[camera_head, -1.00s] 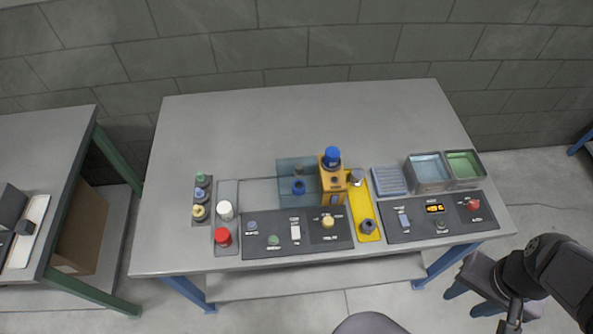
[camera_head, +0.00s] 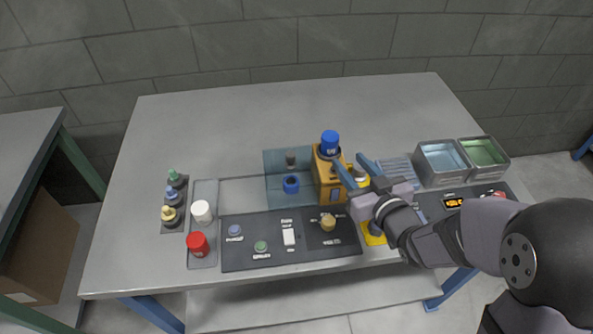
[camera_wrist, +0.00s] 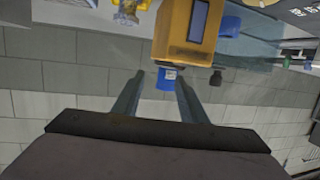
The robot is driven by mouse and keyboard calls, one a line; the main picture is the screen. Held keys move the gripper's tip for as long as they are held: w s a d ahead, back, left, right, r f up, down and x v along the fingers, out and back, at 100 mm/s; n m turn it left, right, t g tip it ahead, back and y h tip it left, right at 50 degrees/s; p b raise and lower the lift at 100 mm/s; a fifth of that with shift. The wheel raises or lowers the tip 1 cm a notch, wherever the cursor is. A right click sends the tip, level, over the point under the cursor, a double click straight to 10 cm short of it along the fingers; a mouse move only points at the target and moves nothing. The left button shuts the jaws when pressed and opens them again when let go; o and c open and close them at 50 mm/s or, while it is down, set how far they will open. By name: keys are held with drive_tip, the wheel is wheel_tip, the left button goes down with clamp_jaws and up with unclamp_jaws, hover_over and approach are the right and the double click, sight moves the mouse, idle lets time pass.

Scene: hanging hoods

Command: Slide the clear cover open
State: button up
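The clear cover (camera_head: 274,162) is a see-through bluish panel left of the orange box, in front of and around a blue ring-shaped part (camera_head: 291,184) and a dark knob (camera_head: 291,158). In the wrist view the cover (camera_wrist: 262,50) shows as a bluish see-through sheet right of the orange box. My gripper (camera_head: 348,158) is open and empty, its two fingers apart beside the right side of the orange box. In the wrist view my gripper (camera_wrist: 159,74) has a blue cap between or beyond its fingertips; contact cannot be told.
The orange box (camera_head: 327,180) with a blue cap (camera_head: 329,143) stands right of the cover. A black button panel (camera_head: 270,250) lies in front. Red (camera_head: 197,244) and white (camera_head: 201,211) knobs stand left. Metal bins (camera_head: 441,163) stand right. The table's back is clear.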

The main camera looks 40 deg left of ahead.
sight(294, 158)
drive_tip(key=s+a+n+g+y, duration=0.1)
drive_tip(key=s+a, duration=0.1)
drive_tip(key=s+a+n+g+y+b, duration=0.1)
drive_tip(key=s+a, duration=0.1)
drive_tip(key=s, duration=0.1)
drive_tip(key=s+a+n+y+b, duration=0.1)
drive_tip(key=s+a+y, duration=0.1)
drive_tip(key=shift+s+a+f+g, duration=0.15)
drive_tip(key=shift+a+f+g, duration=0.1)
drive_tip(key=shift+f+g, duration=0.15)
drive_tip(key=shift+s+a+r, duration=0.15)
drive_tip(key=shift+s+r, duration=0.05)
drive_tip(key=shift+p+x, duration=0.75)
drive_tip(key=shift+x, duration=2.85)
